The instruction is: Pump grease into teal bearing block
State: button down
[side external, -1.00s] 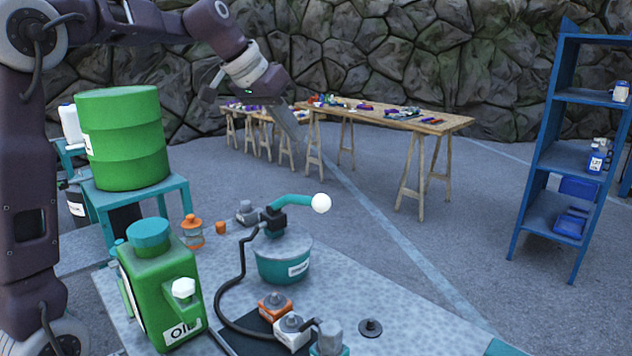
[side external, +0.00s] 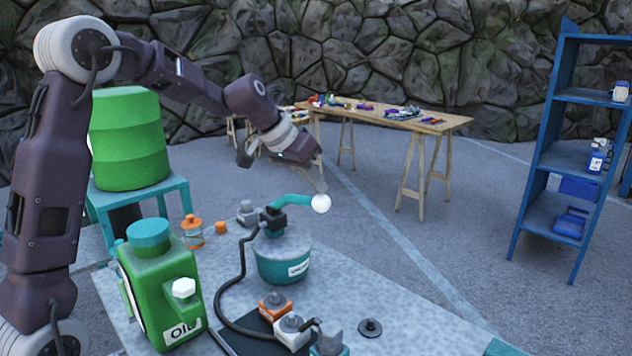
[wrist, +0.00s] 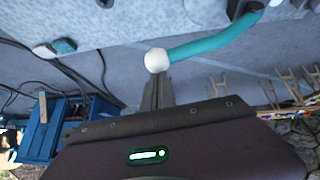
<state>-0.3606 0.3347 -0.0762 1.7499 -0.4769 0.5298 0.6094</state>
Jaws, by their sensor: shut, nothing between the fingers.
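The grease pump is a teal pot (side external: 283,264) with a grey lid and a teal lever (side external: 293,200) ending in a white ball (side external: 321,203). My gripper (side external: 322,188) is shut and empty, with its fingertips just above the ball. In the wrist view the ball (wrist: 156,60) sits just beyond the fingertips (wrist: 157,84); I cannot tell whether they touch. The teal bearing block (side external: 328,346) is at the bottom edge, partly cut off, beside a white block (side external: 292,333) and an orange block (side external: 275,306). A black hose (side external: 243,285) runs from the pump towards these blocks; its end is unclear.
A green oil can (side external: 165,292) stands left of the pump on the grey bench (side external: 405,335). An orange-capped jar (side external: 192,232) and small parts are behind. A dark disc (side external: 370,328) lies right of the blocks. A green drum (side external: 130,140), trestle tables and blue shelf (side external: 540,150) stand farther off.

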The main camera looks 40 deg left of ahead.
jog(key=shift+d+f+y, duration=0.3)
jog(key=shift+d+f, duration=0.15)
jog(key=shift+f, duration=0.05)
jog(key=d+f+m+y, duration=0.2)
jog(key=f+y, duration=0.3)
jog(key=f, duration=0.9)
jog(key=shift+s+d+y, duration=0.2)
jog(key=shift+d+y, duration=0.2)
jog(key=shift+d, duration=0.25)
jog(key=shift+a, duration=0.1)
jog(key=s+d+r, duration=0.4)
jog(key=d+r, duration=0.3)
jog(key=r, duration=0.3)
jog(key=shift+s+d+r, duration=0.25)
jog(key=shift+s+r, duration=0.05)
jog(key=shift+s, duration=0.1)
